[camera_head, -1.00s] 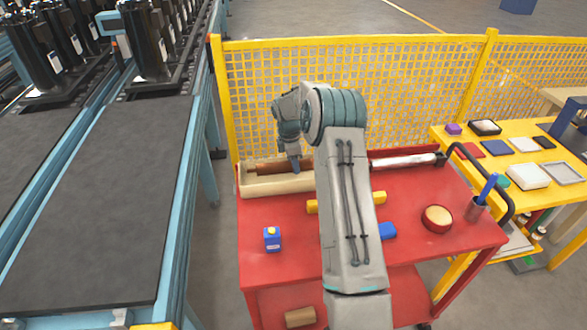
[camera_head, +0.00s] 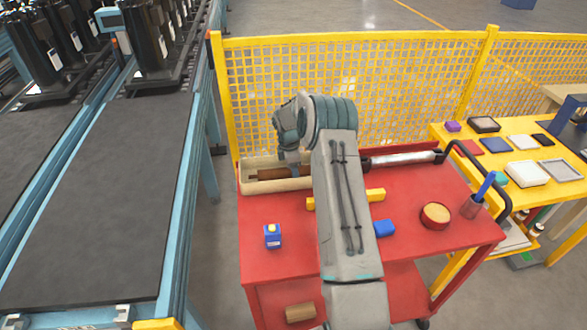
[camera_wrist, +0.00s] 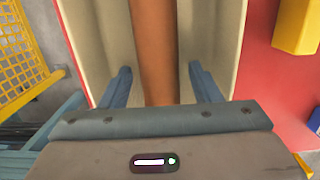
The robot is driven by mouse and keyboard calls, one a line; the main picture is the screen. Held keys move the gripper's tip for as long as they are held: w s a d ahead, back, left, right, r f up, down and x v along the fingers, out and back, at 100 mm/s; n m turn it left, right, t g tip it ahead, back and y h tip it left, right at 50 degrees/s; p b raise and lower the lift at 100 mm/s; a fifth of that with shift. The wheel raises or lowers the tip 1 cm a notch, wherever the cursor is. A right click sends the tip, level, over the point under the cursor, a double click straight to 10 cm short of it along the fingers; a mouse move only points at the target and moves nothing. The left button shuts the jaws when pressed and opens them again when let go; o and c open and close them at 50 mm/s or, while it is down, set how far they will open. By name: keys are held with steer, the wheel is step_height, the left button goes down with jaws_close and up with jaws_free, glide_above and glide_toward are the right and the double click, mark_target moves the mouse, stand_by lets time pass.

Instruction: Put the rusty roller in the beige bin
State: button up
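The rusty roller (camera_head: 272,174) lies lengthwise inside the long beige bin (camera_head: 262,189) at the back left of the red cart. The wrist view shows the brown roller (camera_wrist: 156,45) between the pale side walls of the bin (camera_wrist: 216,40). My gripper (camera_head: 293,168) is over the bin, pointing down at the roller. In the wrist view my gripper (camera_wrist: 160,72) has its two blue-grey fingers spread, one on each side of the roller, with gaps between them and it. The roller's right end is hidden behind my arm in the head view.
A yellow mesh fence (camera_head: 400,80) stands behind. A conveyor (camera_head: 100,210) is at left.

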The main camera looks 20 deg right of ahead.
step_height(320, 180, up, 12)
steer(key=a+b, duration=0.2)
steer(key=s+a+r+m, duration=0.35)
steer(key=s+r, duration=0.35)
steer(key=r, duration=0.3)
steer(key=s+a+r+m+t, duration=0.2)
steer(key=s+a+r+m, duration=0.25)
steer(key=s, duration=0.65)
steer(key=s+a+m, duration=0.2)
steer(key=s+m, duration=0.2)
steer(key=s, duration=0.7)
steer(key=s+a+f+m+t+y, duration=0.1)
steer(key=s+a+m, duration=0.1)
steer(key=s, duration=0.9)
steer(key=shift+m+t, duration=0.3)
steer(key=shift+m, duration=0.6)
